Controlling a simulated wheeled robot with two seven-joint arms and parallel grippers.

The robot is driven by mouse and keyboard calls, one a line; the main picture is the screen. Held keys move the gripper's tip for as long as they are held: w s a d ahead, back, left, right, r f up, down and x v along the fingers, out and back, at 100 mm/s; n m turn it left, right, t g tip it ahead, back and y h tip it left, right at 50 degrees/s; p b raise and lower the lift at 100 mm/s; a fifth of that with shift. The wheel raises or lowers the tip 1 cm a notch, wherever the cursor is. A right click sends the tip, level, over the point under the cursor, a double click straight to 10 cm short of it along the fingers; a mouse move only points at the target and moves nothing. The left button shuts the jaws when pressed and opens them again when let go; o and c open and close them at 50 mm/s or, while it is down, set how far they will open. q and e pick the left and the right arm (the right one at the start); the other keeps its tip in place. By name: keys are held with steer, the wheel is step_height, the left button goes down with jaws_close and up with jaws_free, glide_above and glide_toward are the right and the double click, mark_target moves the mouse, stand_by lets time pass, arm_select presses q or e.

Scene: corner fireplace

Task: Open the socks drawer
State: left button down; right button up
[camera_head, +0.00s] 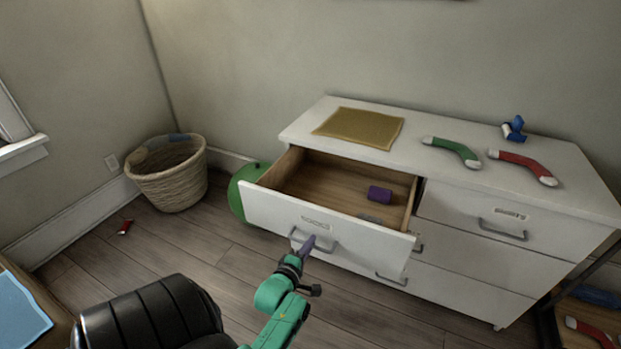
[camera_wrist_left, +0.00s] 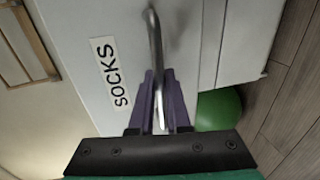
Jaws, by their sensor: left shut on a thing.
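The socks drawer (camera_head: 268,207) is the top left drawer of the white dresser (camera_head: 465,259), and it stands pulled well out. Its front bears a label (camera_wrist_left: 109,71) reading SOCKS in the left wrist view. My left gripper (camera_head: 309,244) is shut on the drawer's metal handle (camera_wrist_left: 154,40), with its purple fingers on either side of the bar. Inside the drawer lie a purple rolled item (camera_head: 380,194) and a grey item (camera_head: 370,218) near the front. My right gripper is not in view.
A green sock (camera_head: 453,150), a red sock (camera_head: 522,167), a blue item (camera_head: 514,128) and a tan cloth (camera_head: 360,127) lie on the dresser top. A green ball (camera_head: 240,192) sits beside the dresser. A wicker basket (camera_head: 171,178) stands in the corner. A small red item (camera_head: 125,227) lies on the floor.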

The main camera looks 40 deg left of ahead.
arm_select(q)
steer(key=c, duration=0.9)
jaws_free()
steer(key=p+v, duration=0.1)
steer(key=v, duration=1.3)
steer(key=shift+s+d+p, duration=0.15)
steer(key=shift+s+p, duration=0.05)
steer(key=shift+p, duration=0.1)
